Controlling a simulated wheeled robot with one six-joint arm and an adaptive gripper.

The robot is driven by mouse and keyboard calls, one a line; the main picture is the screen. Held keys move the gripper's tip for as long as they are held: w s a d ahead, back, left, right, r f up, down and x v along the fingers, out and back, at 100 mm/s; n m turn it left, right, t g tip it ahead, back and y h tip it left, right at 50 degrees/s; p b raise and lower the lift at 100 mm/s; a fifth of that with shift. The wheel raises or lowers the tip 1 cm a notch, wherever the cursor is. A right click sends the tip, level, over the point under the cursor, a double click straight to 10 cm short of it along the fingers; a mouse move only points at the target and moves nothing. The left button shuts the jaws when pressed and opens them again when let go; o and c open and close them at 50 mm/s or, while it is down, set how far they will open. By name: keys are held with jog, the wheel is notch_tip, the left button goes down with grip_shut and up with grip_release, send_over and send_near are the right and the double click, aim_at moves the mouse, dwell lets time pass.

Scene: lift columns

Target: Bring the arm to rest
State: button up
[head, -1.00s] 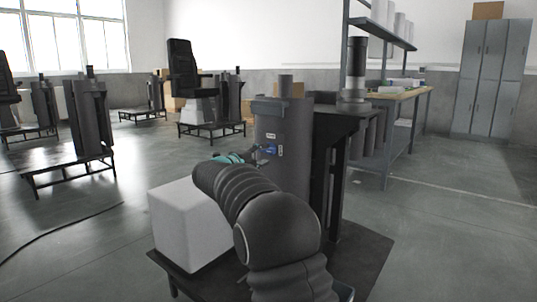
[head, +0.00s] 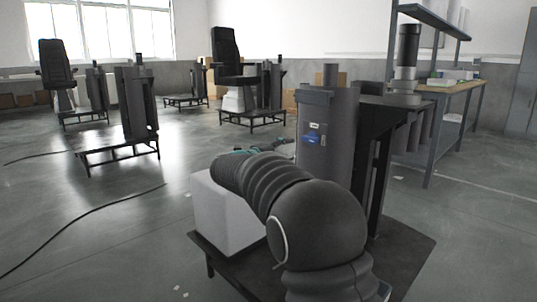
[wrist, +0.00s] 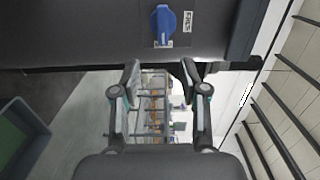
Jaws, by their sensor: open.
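My arm (head: 320,220), in a black ribbed sleeve, reaches from the bottom of the head view toward a grey lift column (head: 328,125). My gripper (wrist: 160,80) is open in the wrist view, its two fingers apart with nothing between them. In the head view only teal bits of the gripper (head: 252,150) show beyond the sleeve, left of the column. The column's blue rotary switch (wrist: 163,25) is at the top of the wrist view, beyond the fingertips; I cannot tell the exact gap. The switch also shows in the head view (head: 311,139).
A white block (head: 225,215) stands on the black base plate (head: 405,255) beside the column. A workbench (head: 450,92) is behind at right. Other columns (head: 136,105) and a seat (head: 228,55) stand farther back. Open floor and a cable (head: 80,220) lie at left.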

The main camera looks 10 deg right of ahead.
jog(key=w+a+f+n+t+y, duration=0.5)
jog(key=w+a+f+n+y, duration=0.1)
jog(key=a+n+y, duration=0.35)
jog(key=s+a+f+n+g+y+p, duration=0.1)
jog(key=s+a+f+n+g+y, duration=0.25)
jog(key=s+a+n+y, duration=0.55)
jog(key=s+d+f+n+g+h+p, duration=0.1)
jog(key=s+d+f+n+g, duration=0.15)
jog(key=s, duration=0.75)
jog(key=s+d+f+n+g+p, duration=0.1)
jog(key=s+d+n+g+p, duration=0.2)
jog(key=s, duration=0.7)
jog(key=s+d+f+n+g+h, duration=0.1)
jog(key=s+d+n+g, duration=0.2)
jog(key=s, duration=0.7)
jog(key=s+d+r+t+h+p, duration=0.1)
jog(key=s+d+r+p, duration=0.1)
jog(key=s, duration=0.5)
jog(key=s+d+r+n+h+p, duration=0.1)
jog(key=s+d+r+p, duration=0.1)
jog(key=s+d+r, duration=0.2)
jog(key=s+d, duration=0.1)
jog(key=s, duration=0.2)
jog(key=shift+d+t, duration=0.4)
